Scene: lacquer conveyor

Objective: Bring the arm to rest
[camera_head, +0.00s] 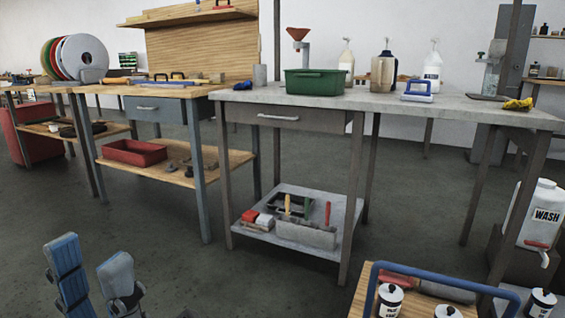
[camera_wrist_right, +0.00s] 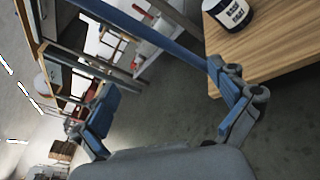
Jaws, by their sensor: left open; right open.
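My left gripper (camera_head: 92,258) is at the lower left of the head view, its two blue-grey fingers apart with nothing between them, above the floor. My right gripper shows only in the right wrist view (camera_wrist_right: 170,103), its blue fingers spread wide and nothing held between them. A blue handle bar runs behind the right gripper's fingers, from the top left toward the right finger; I cannot tell whether they touch.
A wooden cart (camera_head: 345,300) with a blue handle (camera_head: 440,273) and several labelled jars stands at the lower right. A grey workbench (camera_head: 460,103) holds a green bin (camera_head: 315,83). A wooden bench (camera_head: 95,89) stands left. The floor (camera_head: 180,270) between is clear.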

